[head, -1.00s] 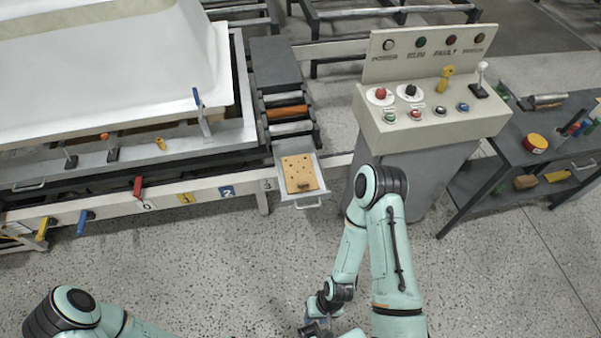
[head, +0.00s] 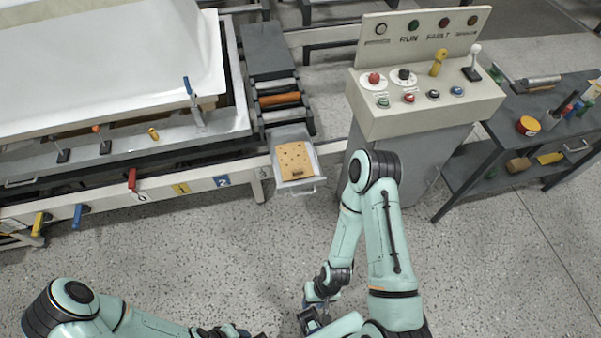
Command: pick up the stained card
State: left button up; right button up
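The stained card (head: 294,158) is a tan card with small dark holes and a dark mark near its lower edge. It lies in a small metal tray (head: 311,186) with a front handle. My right gripper (head: 312,318) is at the bottom middle, below and apart from the card. It is small and partly hidden by my arm, so its opening is unclear. My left arm crosses the bottom left, and its dark wrist shows at the lower edge. The fingers of my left gripper are not in view.
A control console (head: 425,105) with buttons and levers stands right of the tray. A white bathtub shell (head: 100,70) on a framed bench with levers fills the upper left. A dark table (head: 520,150) with tools is at the right. Speckled floor lies open in front.

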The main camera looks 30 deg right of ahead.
aim_at(293, 158)
jog(key=i+j, duration=0.6)
jog(key=i+j+z, duration=0.15)
jog(key=z, duration=0.2)
jog(key=i+j+z, duration=0.15)
jog(key=z, duration=0.15)
jog(key=i+j+z, duration=0.1)
jog(key=j+z, duration=0.25)
jog(key=i+l+z, duration=0.2)
jog(key=i, duration=0.2)
jog(key=j, duration=0.1)
